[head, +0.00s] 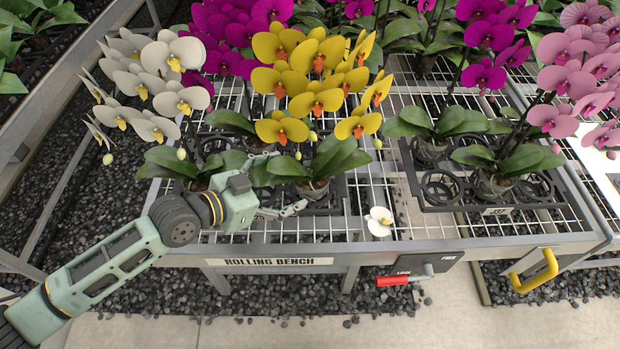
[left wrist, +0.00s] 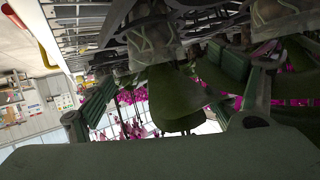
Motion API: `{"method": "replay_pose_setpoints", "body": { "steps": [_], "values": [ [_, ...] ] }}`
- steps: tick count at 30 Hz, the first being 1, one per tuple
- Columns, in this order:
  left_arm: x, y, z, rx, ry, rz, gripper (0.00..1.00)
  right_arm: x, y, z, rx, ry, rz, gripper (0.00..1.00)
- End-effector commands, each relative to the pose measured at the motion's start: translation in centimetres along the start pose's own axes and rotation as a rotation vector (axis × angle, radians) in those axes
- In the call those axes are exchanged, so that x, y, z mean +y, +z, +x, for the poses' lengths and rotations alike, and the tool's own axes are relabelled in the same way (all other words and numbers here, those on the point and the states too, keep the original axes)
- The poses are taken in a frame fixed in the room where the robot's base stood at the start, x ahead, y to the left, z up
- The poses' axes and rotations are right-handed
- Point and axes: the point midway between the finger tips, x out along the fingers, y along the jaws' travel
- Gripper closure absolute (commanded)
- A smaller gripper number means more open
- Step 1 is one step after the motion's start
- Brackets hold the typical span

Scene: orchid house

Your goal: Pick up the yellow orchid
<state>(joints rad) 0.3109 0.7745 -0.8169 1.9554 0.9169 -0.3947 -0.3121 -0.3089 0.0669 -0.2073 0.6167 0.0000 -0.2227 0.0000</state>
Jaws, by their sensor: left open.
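The yellow orchid (head: 283,79) stands upright on the rolling bench, with orange-lipped flowers above broad green leaves and a clear pot (head: 313,190). My left gripper (head: 290,184) is open at the left of this pot, low over the bench's front part, its fingers pointing toward the pot. Leaves partly cover its far finger. In the left wrist view, which is turned over, the two fingers of my left gripper (left wrist: 168,100) are spread wide. A clear pot (left wrist: 152,42) and dark green leaves (left wrist: 170,92) show between and beyond them. My right gripper is not in view.
A white orchid (head: 175,55) stands close at the left, above my wrist. Magenta orchids (head: 490,35) and a pink orchid (head: 565,80) stand behind and right. A fallen white bloom (head: 379,221) lies on the wire mesh (head: 385,190). A red lock handle (head: 393,281) is on the bench front.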

Motion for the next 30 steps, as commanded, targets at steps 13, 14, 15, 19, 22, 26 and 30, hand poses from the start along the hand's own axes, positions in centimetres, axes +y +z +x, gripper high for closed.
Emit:
{"method": "replay_pose_setpoints", "body": {
  "steps": [13,14,15,19,22,26,30],
  "values": [
    [0.6,0.1,5.0,0.0,0.001,0.0,0.17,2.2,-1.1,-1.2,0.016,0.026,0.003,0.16],
    [0.6,0.1,5.0,0.0,0.001,0.001,0.17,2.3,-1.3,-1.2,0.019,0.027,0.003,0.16],
    [0.6,0.2,5.0,0.0,0.001,0.001,0.17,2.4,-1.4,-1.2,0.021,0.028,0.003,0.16],
    [0.6,0.2,5.0,-0.001,0.001,0.001,0.17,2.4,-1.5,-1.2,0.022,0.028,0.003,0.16],
    [0.6,0.2,5.0,-0.001,0.001,0.001,0.25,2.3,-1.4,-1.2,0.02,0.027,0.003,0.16],
    [0.6,0.2,4.9,-0.001,0.001,0.0,0.37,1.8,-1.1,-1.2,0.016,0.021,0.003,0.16],
    [0.6,0.2,4.9,-0.001,0.001,0.0,0.49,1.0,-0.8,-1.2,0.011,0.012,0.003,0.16]
  ]
}}
